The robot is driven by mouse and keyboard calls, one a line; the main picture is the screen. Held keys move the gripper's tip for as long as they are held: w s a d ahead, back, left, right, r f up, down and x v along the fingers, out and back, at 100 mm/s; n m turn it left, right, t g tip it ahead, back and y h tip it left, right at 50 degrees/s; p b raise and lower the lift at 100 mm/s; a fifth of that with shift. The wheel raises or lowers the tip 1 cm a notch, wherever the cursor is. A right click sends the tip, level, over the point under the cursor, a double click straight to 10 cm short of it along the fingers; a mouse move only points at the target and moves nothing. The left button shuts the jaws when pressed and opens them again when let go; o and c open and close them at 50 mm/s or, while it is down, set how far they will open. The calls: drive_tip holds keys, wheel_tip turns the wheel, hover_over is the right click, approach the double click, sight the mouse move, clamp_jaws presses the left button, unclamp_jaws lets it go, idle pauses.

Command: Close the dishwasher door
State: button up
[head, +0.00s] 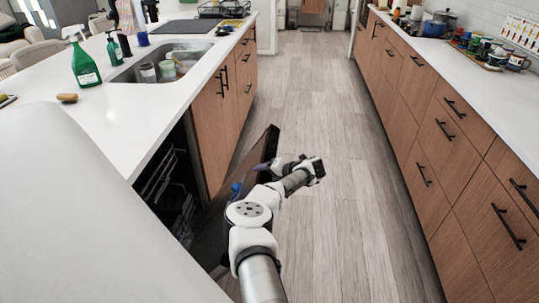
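The dishwasher is built into the left island, and its dark rack (160,175) shows through the opening below the counter. Its door (262,150) is a dark brown panel standing partly open, tilted out from the island into the aisle. My white and grey arm reaches up from the bottom of the head view and covers part of the door. My gripper (264,167) appears to be at the upper part of the door, at the end of the bent arm. It is small and partly hidden, so its fingers and any contact with the door cannot be made out.
The island counter (110,130) holds a sink (160,65) with cups, a green spray bottle (84,65) and a sponge (67,98). Wooden drawers (440,140) line the right. The wooden floor (325,120) between is clear ahead.

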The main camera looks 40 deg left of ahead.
idle(0.3)
drive_tip(key=d+r+p, duration=0.1)
drive_tip(key=r+p, duration=0.1)
drive_tip(key=p, duration=0.2)
drive_tip(key=d+r+p, duration=0.2)
drive_tip(key=p, duration=0.2)
drive_tip(key=shift+d+r, duration=0.2)
drive_tip(key=d+r+p, duration=0.1)
drive_tip(key=d+r, duration=0.5)
drive_tip(key=r, duration=0.2)
drive_tip(key=shift+d, duration=0.25)
idle(0.7)
idle(0.4)
